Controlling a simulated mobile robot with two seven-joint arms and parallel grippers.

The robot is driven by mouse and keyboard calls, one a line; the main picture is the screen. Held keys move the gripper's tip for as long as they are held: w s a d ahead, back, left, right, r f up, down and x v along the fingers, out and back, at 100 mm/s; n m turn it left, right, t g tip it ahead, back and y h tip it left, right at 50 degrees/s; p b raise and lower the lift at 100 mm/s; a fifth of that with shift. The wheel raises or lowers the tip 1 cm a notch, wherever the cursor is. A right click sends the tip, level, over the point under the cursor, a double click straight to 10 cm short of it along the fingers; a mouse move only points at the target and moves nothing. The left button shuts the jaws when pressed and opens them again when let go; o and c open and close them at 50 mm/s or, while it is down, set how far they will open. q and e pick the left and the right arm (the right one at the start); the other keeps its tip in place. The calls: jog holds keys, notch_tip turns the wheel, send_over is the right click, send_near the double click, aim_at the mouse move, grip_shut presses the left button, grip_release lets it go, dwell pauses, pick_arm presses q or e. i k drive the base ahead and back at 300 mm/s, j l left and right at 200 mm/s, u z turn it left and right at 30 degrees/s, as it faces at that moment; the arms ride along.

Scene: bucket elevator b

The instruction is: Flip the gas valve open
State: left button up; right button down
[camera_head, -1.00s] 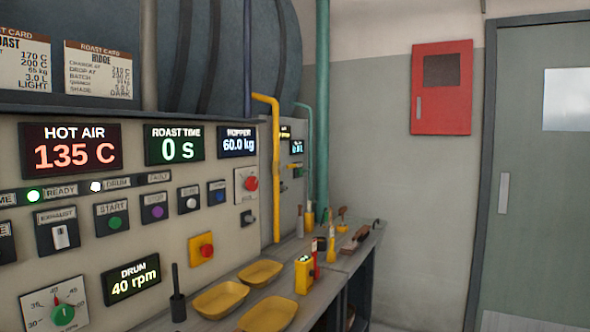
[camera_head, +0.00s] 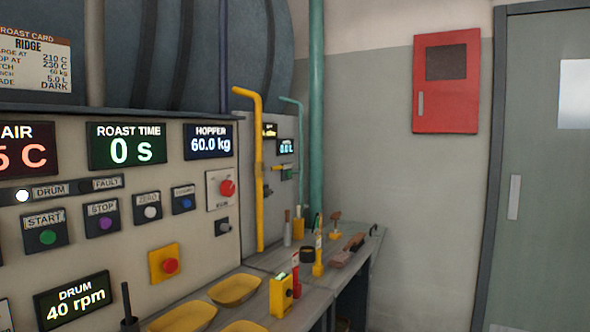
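A yellow pipe (camera_head: 259,170) runs up the right end of the control panel and bends left at its top. A small yellow-orange fitting (camera_head: 267,190) shows at the pipe's right side, about halfway up. It may be the gas valve's handle, but it is too small to tell, and I cannot tell whether it is open or closed. Neither of my grippers is in view.
The control panel (camera_head: 185,245) fills the left, with displays and buttons. A bench (camera_head: 313,277) below holds yellow trays (camera_head: 234,289), a yellow handheld device (camera_head: 282,295) and several tools. A red wall cabinet (camera_head: 446,82) and a door (camera_head: 545,210) are at right.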

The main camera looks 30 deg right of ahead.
aim_at(276, 168)
jog(key=i+l+z, duration=0.1)
jog(key=l, duration=0.25)
jog(key=i+l+z, duration=0.1)
jog(key=l, duration=0.3)
jog(key=i+l+z, duration=0.1)
jog(key=i+l, duration=0.25)
jog(key=i, duration=0.15)
jog(key=i+l+z, duration=0.1)
jog(key=i+l, duration=0.2)
jog(key=i, duration=0.15)
